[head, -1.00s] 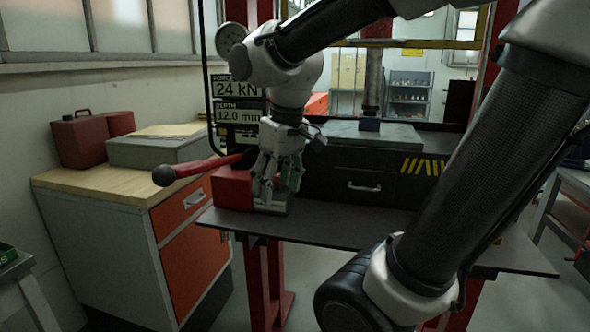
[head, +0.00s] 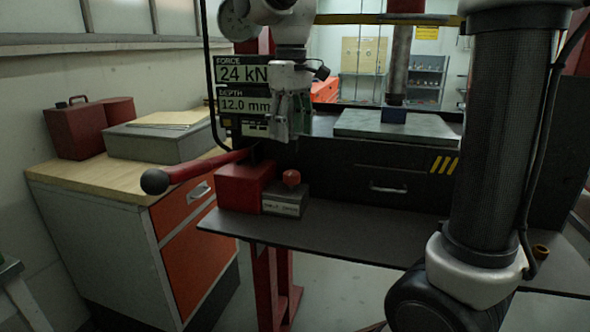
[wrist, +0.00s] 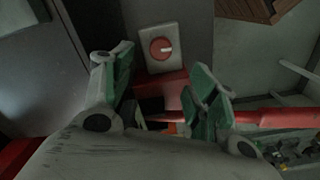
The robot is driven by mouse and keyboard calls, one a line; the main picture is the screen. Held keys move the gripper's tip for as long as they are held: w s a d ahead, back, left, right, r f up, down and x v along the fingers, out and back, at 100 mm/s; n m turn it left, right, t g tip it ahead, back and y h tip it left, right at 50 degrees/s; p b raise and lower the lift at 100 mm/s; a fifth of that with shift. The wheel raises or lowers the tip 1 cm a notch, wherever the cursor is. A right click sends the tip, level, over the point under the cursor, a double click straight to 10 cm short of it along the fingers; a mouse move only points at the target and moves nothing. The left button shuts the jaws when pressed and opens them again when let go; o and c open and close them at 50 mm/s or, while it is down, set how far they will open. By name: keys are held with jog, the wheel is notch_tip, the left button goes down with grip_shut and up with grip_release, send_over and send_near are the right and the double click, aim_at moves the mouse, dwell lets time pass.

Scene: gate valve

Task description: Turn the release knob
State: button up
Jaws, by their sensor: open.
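The release knob (head: 291,177) is a small red round knob on top of a grey block (head: 284,204) beside the red pump body (head: 240,188). In the wrist view the knob (wrist: 161,48) shows from above as a red disc with a white line pointing right, on a pale plate. My gripper (head: 288,136) is above the knob, apart from it, pointing down. In the wrist view its green-padded fingers (wrist: 161,75) are spread with nothing between them. The block's label is too small to read.
A red lever with a black ball end (head: 155,181) sticks out left from the pump. The display panel (head: 243,90) reads 24 kN and 12.0 mm. A press ram (head: 398,70) stands over a grey plate (head: 400,126). The dark bench front (head: 350,235) is clear.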

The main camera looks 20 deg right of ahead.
aim_at(291, 173)
notch_tip(291, 173, down, 11)
jog(key=shift+r, duration=0.2)
jog(key=c, duration=1)
